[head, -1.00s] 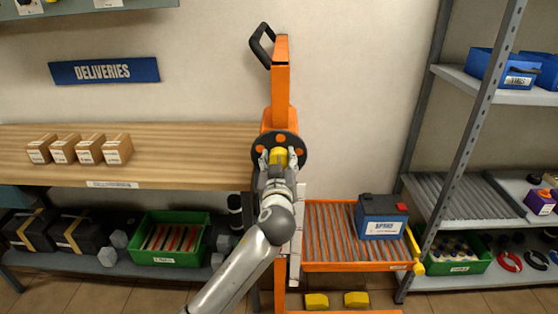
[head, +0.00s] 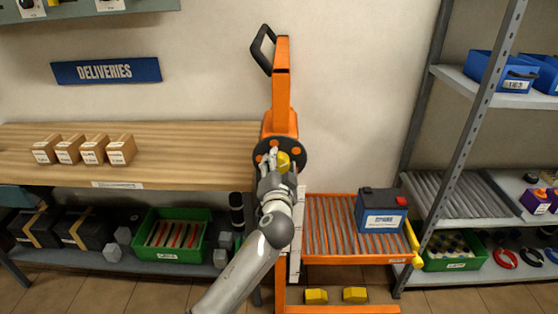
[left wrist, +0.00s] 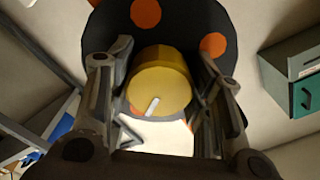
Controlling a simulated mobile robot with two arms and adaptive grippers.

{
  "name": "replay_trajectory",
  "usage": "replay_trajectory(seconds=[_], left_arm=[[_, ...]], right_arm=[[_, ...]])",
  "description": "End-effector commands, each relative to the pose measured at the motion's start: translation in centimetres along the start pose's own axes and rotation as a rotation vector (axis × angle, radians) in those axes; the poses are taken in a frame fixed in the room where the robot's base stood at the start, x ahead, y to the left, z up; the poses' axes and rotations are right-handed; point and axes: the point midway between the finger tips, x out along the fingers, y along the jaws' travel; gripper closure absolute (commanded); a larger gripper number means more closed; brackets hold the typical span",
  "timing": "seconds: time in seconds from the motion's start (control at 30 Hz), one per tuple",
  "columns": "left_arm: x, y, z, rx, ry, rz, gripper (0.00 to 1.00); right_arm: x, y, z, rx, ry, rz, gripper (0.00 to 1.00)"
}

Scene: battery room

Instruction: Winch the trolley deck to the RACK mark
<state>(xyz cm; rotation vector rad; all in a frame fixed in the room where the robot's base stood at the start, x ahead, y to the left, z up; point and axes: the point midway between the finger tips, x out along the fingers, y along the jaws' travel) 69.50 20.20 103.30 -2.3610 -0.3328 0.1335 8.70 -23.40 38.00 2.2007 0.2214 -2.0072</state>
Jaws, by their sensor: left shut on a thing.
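The orange trolley has an upright mast (head: 281,95) with a black handle at its top. A round black winch wheel (head: 297,147) with orange spots is on the mast. My left gripper (head: 276,162) is shut on the yellow knob (head: 284,161) of the wheel. In the left wrist view the fingers stand on both sides of the yellow knob (left wrist: 160,85), which has a white line on its face. The roller deck (head: 330,225) sits low, beside the rack, carrying a dark and blue battery (head: 381,212) with a red terminal. No RACK mark is readable. My right gripper is out of view.
A wooden bench (head: 190,165) with several small boxes is at left, under a DELIVERIES sign (head: 105,71). A grey rack (head: 475,120) with a roller shelf (head: 455,195) stands close to the deck's right end. Yellow blocks (head: 316,296) sit low on the trolley base.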

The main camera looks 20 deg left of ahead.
Motion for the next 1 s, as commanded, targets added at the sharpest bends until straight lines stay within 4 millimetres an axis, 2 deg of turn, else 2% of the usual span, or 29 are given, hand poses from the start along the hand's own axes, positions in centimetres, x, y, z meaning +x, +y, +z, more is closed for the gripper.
replay_trajectory(seconds=[1.0], left_arm=[[0.0, -0.3, -0.2, 0.971, -0.001, 0.003, 0.77]], right_arm=[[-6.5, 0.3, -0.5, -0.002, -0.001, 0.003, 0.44]])
